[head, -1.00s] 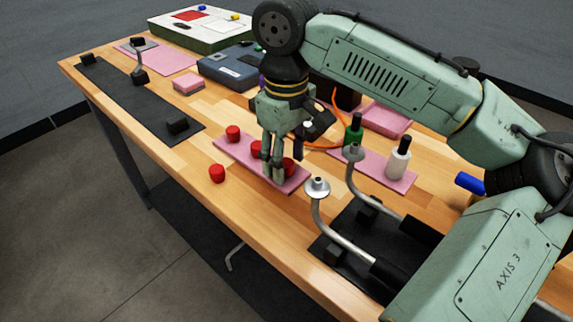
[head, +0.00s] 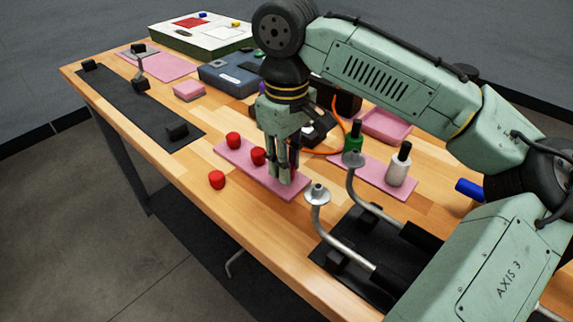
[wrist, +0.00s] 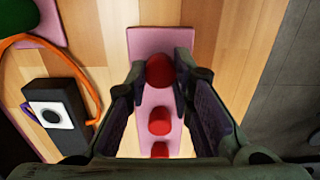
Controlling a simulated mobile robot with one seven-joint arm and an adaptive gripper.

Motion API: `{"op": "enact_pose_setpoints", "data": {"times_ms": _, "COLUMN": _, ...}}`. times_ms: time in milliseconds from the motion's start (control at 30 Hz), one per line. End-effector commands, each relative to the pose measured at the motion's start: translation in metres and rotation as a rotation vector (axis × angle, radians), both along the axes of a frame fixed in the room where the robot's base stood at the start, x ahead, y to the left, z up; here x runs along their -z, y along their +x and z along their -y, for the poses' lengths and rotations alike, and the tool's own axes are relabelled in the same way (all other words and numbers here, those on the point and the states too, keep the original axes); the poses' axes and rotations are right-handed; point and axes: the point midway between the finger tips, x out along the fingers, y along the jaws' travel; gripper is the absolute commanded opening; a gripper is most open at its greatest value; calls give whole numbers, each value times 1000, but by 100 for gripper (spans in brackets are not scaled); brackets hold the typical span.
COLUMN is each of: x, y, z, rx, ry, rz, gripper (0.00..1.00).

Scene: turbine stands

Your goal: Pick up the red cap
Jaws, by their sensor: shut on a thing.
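My gripper (head: 284,176) points straight down at the near right end of a pink mat (head: 236,162). Its fingers are closed about a red cap (wrist: 160,70), which shows between the fingertips in the wrist view. In the head view the fingers hide this cap. Two more red caps, a middle one (head: 258,156) and a far one (head: 233,139), stand on the same mat. A further red cap (head: 217,180) sits on the bare wood near the table's front edge.
Bent metal tubes with round ends (head: 317,194) stand close to the right of my gripper. A white bottle (head: 398,168) and a green bottle (head: 354,138) are on another pink mat. An orange cable (head: 322,150) lies behind.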

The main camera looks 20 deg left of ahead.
Motion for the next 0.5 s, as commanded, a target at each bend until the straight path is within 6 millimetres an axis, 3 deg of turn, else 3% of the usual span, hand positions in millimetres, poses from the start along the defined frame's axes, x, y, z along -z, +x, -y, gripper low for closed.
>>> {"op": "enact_pose_setpoints", "data": {"times_ms": 267, "x": -30, "y": -4, "z": -1, "rx": -3, "ry": 2, "rz": 2, "gripper": 8}}
{"op": "enact_pose_setpoints", "data": {"times_ms": 500, "x": -32, "y": -62, "z": -5, "rx": -8, "ry": -1, "rz": 3, "gripper": 8}}
